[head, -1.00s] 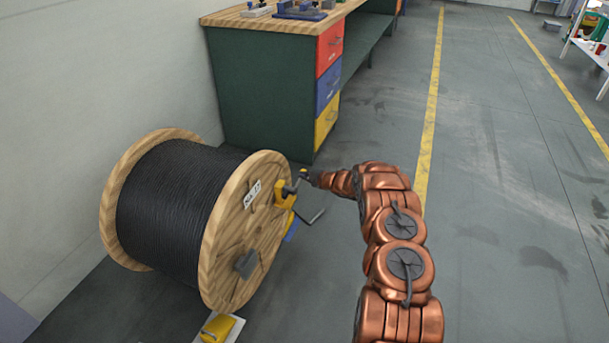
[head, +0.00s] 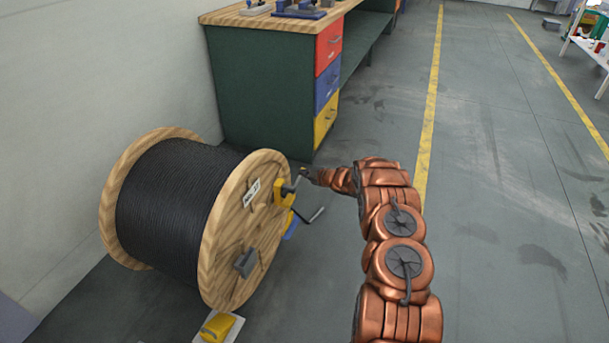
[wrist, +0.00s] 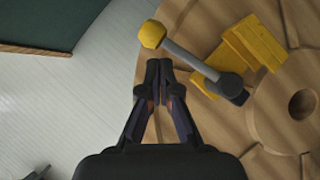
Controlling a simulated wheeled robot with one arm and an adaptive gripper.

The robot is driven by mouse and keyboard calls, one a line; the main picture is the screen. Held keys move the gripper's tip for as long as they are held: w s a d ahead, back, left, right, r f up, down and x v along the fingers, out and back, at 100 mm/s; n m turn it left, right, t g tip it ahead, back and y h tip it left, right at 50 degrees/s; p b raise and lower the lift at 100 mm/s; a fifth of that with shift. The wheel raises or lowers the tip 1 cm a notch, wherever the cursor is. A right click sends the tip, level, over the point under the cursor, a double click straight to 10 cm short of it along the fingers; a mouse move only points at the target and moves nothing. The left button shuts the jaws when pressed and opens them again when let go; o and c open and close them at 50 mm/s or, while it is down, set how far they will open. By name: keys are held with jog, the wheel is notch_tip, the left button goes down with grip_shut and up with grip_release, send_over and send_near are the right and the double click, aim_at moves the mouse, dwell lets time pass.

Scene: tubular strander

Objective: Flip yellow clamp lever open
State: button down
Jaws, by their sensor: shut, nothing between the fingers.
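The clamp lever is a grey rod (wrist: 192,62) with a yellow ball knob (wrist: 153,34) at its end, running up-left from a dark pivot in the wrist view. Its yellow clamp block (wrist: 255,45) sits on the wooden reel flange (wrist: 285,125); the clamp (head: 282,193) also shows in the head view. My gripper (wrist: 159,64) is shut and empty, its fingertips just below the knob in the picture, beside the rod. I cannot tell whether they touch the lever. In the head view my gripper (head: 306,174) is small, close to the flange's upper right edge.
The reel of black cable (head: 165,205) stands on the floor by the wall. A grey bent handle (head: 315,215) sticks out below the clamp. A yellow block on a white plate (head: 217,328) lies at the reel's foot.

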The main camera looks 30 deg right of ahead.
jog(key=s+d+r+p, duration=0.1)
jog(key=s+d+r, duration=0.3)
jog(key=s+r, duration=0.3)
jog(key=shift+s+d+r, duration=0.2)
jog(key=shift+s+r, duration=0.1)
jog(key=shift+r, duration=0.35)
